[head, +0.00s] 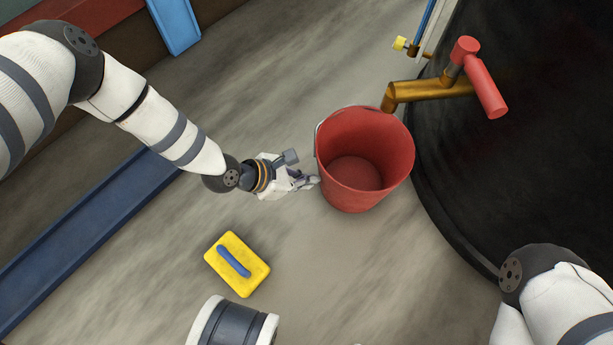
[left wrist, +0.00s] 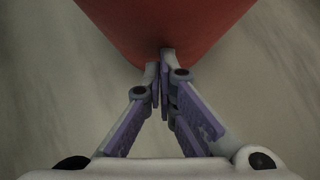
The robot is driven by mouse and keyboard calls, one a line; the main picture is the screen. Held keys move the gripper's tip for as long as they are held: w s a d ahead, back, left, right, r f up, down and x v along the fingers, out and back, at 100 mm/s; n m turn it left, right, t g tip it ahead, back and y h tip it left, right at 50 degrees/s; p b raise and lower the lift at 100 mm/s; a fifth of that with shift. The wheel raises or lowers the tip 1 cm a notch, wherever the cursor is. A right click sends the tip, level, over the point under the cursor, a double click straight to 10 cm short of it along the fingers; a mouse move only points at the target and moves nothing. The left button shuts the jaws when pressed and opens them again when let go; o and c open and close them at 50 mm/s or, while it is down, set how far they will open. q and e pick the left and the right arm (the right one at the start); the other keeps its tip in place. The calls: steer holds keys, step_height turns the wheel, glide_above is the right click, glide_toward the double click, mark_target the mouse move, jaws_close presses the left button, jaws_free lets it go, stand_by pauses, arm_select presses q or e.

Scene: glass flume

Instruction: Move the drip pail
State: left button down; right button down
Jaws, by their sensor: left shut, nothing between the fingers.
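The drip pail (head: 365,195) is red, empty and upright on the grey floor, just below the brass tap (head: 430,90) with its red handle. A thin handle shows along its left rim. My left gripper (head: 316,181) is at the pail's left side, fingers pointing at its wall. In the left wrist view the left gripper (left wrist: 161,62) has its fingertips together with nothing between them, right at the pail's red wall (left wrist: 165,22). I cannot tell whether they touch it. My right arm shows at the lower right, but its gripper is out of view.
A large black tank (head: 540,140) fills the right side. A yellow float with a blue handle (head: 237,264) lies on the floor below my left gripper. A long blue channel (head: 90,235) runs at the left.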

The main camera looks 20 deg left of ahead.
arm_select(q)
steer(key=shift+w+d, duration=0.8)
steer(key=shift+d, duration=0.15)
steer(key=shift+a, duration=0.1)
